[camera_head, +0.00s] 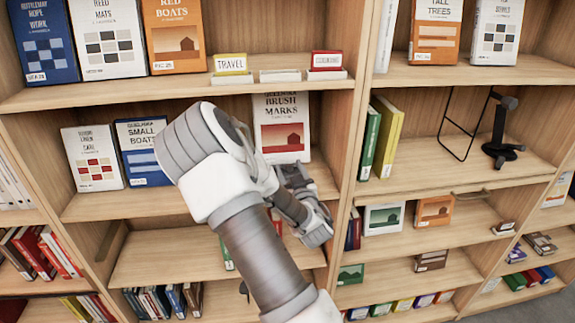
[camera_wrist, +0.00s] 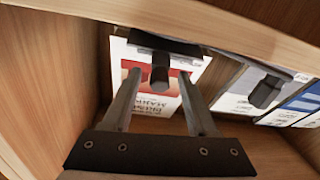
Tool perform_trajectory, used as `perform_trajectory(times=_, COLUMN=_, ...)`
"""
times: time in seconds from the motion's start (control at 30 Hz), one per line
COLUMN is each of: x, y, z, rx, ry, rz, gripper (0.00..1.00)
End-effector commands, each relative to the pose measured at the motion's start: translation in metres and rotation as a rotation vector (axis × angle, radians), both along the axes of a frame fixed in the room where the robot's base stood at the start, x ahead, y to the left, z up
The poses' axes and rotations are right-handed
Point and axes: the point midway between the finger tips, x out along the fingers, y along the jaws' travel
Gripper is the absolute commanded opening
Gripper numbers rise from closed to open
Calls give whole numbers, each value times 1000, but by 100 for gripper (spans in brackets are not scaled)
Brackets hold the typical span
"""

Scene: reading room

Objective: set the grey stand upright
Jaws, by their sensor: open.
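My gripper (camera_wrist: 158,75) is open in the wrist view, its two grey fingers apart and pointing at the white and red Brush Marks book (camera_wrist: 150,95). A dark grey piece (camera_wrist: 160,68) with a flat plate shows between and beyond the fingertips, in front of the book. A second dark piece (camera_wrist: 265,92) lies to the right, by other books. I cannot tell if these belong to the grey stand. In the head view, my gripper (camera_head: 292,176) is at the middle shelf, below the Brush Marks book (camera_head: 283,130); my arm hides part of that shelf.
A black stand (camera_head: 502,135) stands upright beside a thin wire frame (camera_head: 455,140) on the right shelf. Green and yellow books (camera_head: 384,138) stand left of it. Wooden shelf boards and an upright divider (camera_head: 345,200) bound the bay around my gripper.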

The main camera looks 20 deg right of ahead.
Motion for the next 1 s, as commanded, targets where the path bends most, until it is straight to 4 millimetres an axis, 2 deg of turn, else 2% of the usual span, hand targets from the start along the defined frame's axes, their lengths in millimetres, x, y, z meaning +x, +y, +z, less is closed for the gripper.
perform_trajectory(times=0.43, x=-1, y=0, z=0, rx=0, ry=0, rz=0, gripper=57)
perform_trajectory(times=0.73, x=-1, y=0, z=0, rx=-1, ry=0, rz=0, gripper=3)
perform_trajectory(times=0.77, x=-1, y=0, z=0, rx=0, ry=0, rz=0, gripper=0)
perform_trajectory(times=1.0, x=-1, y=0, z=0, rx=-1, ry=0, rz=0, gripper=0)
